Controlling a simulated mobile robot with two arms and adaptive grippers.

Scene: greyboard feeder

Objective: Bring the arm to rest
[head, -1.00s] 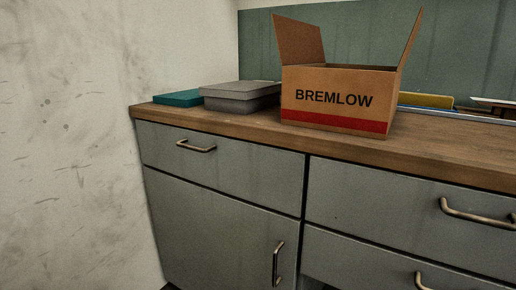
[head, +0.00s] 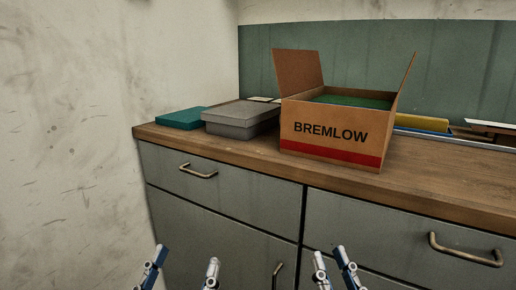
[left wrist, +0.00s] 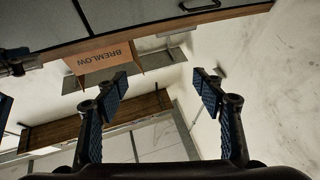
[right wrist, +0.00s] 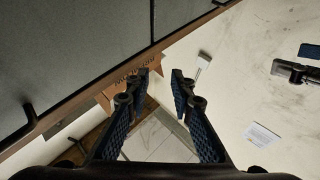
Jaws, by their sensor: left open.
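My left gripper (head: 186,264) is at the bottom of the head view, in front of the grey cabinet and below the countertop. Its fingers stand wide apart and hold nothing; the left wrist view also shows them apart (left wrist: 160,86). My right gripper (head: 333,258) is to its right, also in front of the cabinet. Its fingers are closer together, but the right wrist view shows a clear, empty gap between the tips (right wrist: 165,76). Both grippers are apart from the furniture. Most of both arms is hidden below the head view.
An open cardboard BREMLOW box (head: 325,150) with green content stands on the wooden counter (head: 250,153). A grey box (head: 238,120) and teal box (head: 182,119) are to its left; trays (head: 465,138) are to its right. Drawer handles (head: 466,250) stick out from the cabinet front.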

